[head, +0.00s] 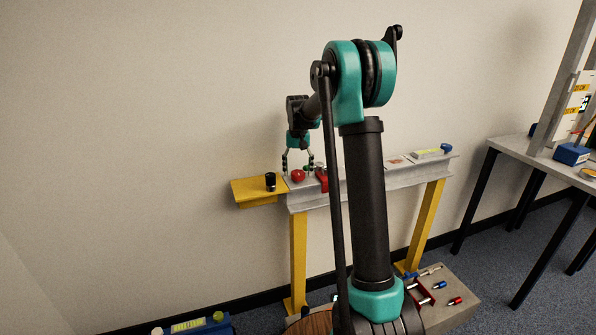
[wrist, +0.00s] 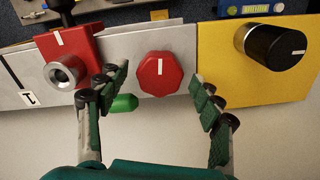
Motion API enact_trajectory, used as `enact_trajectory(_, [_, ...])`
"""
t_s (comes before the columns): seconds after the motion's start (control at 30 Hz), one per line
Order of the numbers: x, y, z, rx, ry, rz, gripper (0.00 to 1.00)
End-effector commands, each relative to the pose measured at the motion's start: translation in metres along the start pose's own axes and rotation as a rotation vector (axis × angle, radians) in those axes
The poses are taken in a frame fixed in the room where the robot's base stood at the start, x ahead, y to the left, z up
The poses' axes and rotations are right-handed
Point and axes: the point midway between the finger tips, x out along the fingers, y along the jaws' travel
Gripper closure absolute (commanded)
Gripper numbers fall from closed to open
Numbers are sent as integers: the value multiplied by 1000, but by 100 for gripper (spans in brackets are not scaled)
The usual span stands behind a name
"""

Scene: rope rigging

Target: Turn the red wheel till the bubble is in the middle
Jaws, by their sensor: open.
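The red wheel (wrist: 157,73) is a faceted knob with a white mark, on a grey beam (wrist: 190,45); the mark points up in the wrist view. In the head view the wheel (head: 298,176) sits near the beam's left end. My gripper (wrist: 160,80) is open, one finger on each side of the wheel, with visible gaps; the head view shows my gripper (head: 298,165) just above it. A level with a yellow-green vial (head: 428,153) lies at the beam's right end. Another vial (head: 188,325) shows low at left. No bubble can be made out in either.
A red clamp (wrist: 68,57) with a metal collar stands left of the wheel. A black knob (wrist: 272,46) stands on the yellow plate (wrist: 220,75) to the right. A green piece (wrist: 122,103) is partly behind my left finger. A table (head: 540,165) stands right in the head view.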

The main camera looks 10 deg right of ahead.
Motion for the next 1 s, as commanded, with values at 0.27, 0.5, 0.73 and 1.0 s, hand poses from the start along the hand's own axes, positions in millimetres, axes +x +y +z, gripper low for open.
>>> enact_trajectory(0.27, [2, 0, 0, 0, 0, 0, 34])
enact_trajectory(0.5, [1, 0, 0, 0, 0, 0, 62])
enact_trajectory(0.73, [1, 0, 0, -2, 0, 0, 84])
enact_trajectory(1.0, [1, 0, 0, -127, 0, 0, 84])
